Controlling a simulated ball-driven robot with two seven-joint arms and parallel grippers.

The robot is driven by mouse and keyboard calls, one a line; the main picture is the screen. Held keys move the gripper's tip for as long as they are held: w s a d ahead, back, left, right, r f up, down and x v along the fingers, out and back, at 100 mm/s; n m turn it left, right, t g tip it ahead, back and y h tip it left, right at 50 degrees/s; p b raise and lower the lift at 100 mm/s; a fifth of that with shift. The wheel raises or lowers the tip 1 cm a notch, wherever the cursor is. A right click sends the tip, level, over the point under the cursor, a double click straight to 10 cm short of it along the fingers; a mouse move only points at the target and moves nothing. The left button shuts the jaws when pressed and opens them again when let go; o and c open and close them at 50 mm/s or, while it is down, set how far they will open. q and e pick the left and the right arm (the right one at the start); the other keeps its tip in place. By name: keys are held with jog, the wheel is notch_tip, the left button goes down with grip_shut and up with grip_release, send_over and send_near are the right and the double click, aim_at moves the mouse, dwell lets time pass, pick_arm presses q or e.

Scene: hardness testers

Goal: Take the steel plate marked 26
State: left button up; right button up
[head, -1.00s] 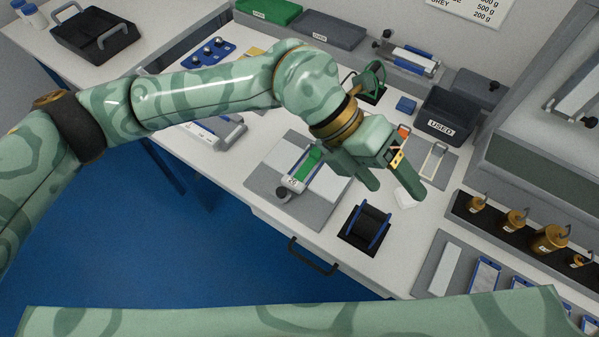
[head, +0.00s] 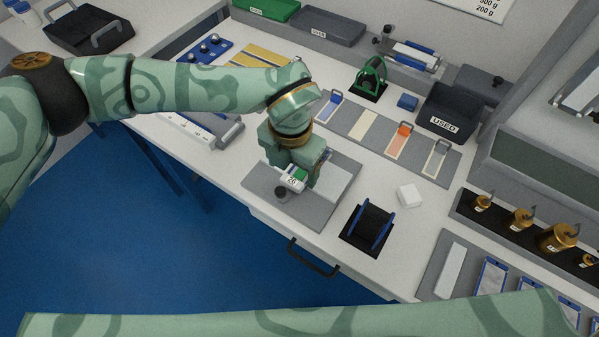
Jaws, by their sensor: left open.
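My right gripper is not in view.
A black rack with blue sides (head: 368,228) and a small white block (head: 409,195) stand to the right. Behind lie colored strips on a grey mat (head: 384,139) and a dark bin marked USED (head: 447,113). Brass weights (head: 520,218) stand at the far right.

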aim_at(291, 182)
pick_arm(q)
jog(key=f, duration=0.1)
jog(key=f+b, duration=0.1)
jog(key=f, duration=0.3)
jog(key=shift+w+a+f, duration=0.1)
jog(key=shift+a, duration=0.15)
jog(key=c, duration=1.2)
